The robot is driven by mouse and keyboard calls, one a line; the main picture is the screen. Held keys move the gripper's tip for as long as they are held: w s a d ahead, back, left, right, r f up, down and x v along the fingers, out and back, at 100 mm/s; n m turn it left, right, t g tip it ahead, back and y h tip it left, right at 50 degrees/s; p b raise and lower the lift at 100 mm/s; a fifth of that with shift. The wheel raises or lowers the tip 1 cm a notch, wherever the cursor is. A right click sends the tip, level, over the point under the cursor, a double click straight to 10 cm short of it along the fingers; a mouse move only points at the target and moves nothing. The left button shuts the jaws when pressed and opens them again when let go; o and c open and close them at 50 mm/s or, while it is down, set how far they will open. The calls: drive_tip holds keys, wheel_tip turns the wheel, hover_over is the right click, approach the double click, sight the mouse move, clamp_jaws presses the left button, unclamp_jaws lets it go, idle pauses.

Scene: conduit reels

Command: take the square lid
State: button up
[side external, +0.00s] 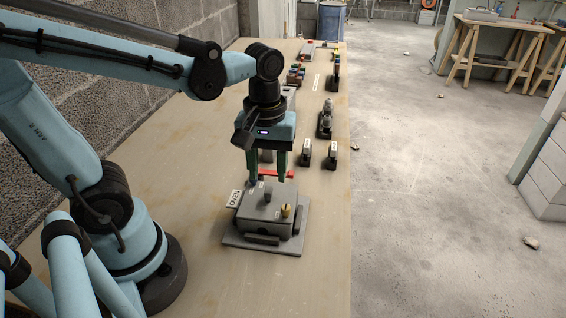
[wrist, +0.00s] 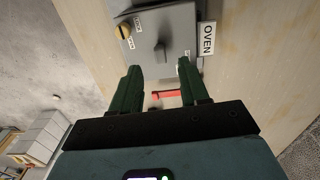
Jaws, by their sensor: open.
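A grey square box with a flat square top (side external: 262,208), which looks like the lid, sits on a grey base plate (side external: 233,238). I cannot make out a seam between lid and box. A brass knob (side external: 286,210) and a small dark knob (side external: 268,193) stand on the top. In the wrist view the grey top (wrist: 180,22) lies ahead of my fingers, with the brass knob (wrist: 124,30) at its left and the dark knob (wrist: 160,50) nearer the middle. My gripper (side external: 267,179) points down, open and empty, at the box's far edge. Its green fingers also show in the wrist view (wrist: 159,68).
An OVEN sign (side external: 234,198) stands at the box's left. A red piece (side external: 275,173) lies behind the fingers. Small dark devices (side external: 305,152) and (side external: 331,154) and other parts stand farther back. The bench (side external: 190,180) is clear on the left.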

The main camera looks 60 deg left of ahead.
sight(268, 189)
drive_tip(key=shift+f, duration=2.5)
clamp_jaws()
drive_tip(key=shift+r, duration=1)
drive_tip(key=shift+r, duration=0.25)
